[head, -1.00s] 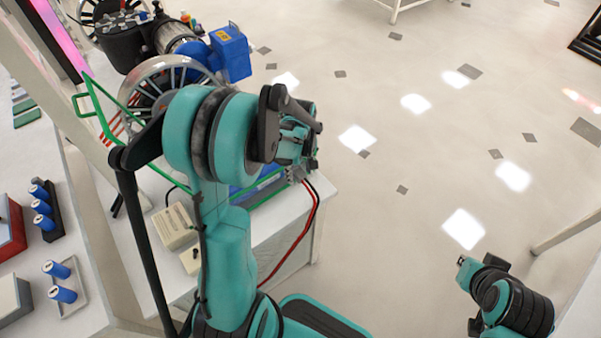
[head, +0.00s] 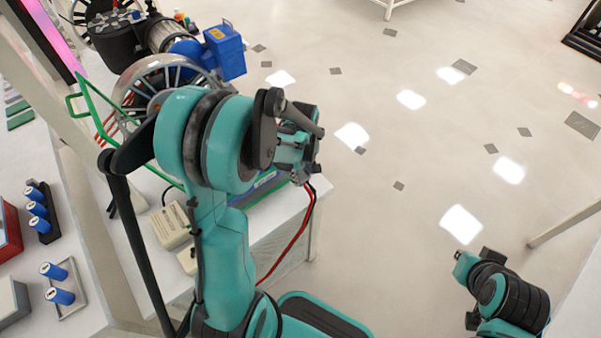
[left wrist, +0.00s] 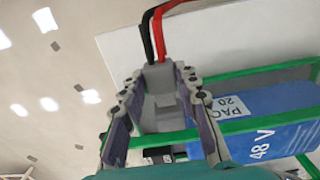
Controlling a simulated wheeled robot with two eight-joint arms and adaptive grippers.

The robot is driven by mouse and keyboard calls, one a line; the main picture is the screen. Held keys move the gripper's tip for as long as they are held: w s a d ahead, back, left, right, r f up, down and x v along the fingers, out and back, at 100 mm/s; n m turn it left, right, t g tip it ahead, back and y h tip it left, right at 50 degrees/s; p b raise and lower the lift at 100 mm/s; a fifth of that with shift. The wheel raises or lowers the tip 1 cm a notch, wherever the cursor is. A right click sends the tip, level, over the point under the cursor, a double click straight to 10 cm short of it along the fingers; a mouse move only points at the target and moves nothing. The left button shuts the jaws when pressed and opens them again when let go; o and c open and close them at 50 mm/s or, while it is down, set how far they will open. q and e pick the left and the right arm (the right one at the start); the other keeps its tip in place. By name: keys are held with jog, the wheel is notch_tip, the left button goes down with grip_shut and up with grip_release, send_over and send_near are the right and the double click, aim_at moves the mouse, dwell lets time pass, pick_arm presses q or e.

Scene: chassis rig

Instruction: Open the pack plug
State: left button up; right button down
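The grey pack plug (left wrist: 160,80), with one red and one black cable running from it, shows in the left wrist view between my left gripper's fingers (left wrist: 161,74). The fingertips lie close against both its sides, and I appear to be shut on it. Beside it is the blue 48 V pack (left wrist: 265,118) in a green frame (left wrist: 240,126). In the head view my left gripper (head: 300,150) is over the pack's right end, and it hides the plug. My right gripper (head: 467,263) is at lower right, away from the bench; its fingers are unclear.
The white bench (head: 285,235) carries the pack and a pale box (head: 171,226). The red cables (head: 300,232) hang over its right side. A spoked wheel (head: 150,90) and a blue block (head: 227,50) stand behind my left arm. Open floor lies right.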

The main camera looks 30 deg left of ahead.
aim_at(302, 177)
pick_arm(q)
jog(key=o, duration=0.4)
jog(key=shift+r, duration=0.1)
notch_tip(302, 177, up, 12)
jog(key=shift+f, duration=0.1)
dwell(0.5)
jog(key=s+d+r+m+t, duration=0.1)
jog(key=s+d+m+t, duration=0.1)
jog(key=s+d+m, duration=0.1)
jog(key=s+d+r+m+t, duration=0.1)
jog(key=s+d+m+t, duration=0.1)
jog(key=m, duration=0.4)
jog(key=s+d+m+t, duration=0.3)
jog(key=s+d+m, duration=0.1)
jog(key=s, duration=0.1)
jog(key=shift+s+r+m, duration=0.2)
jog(key=shift+r+m, duration=0.1)
jog(key=shift+r, duration=0.1)
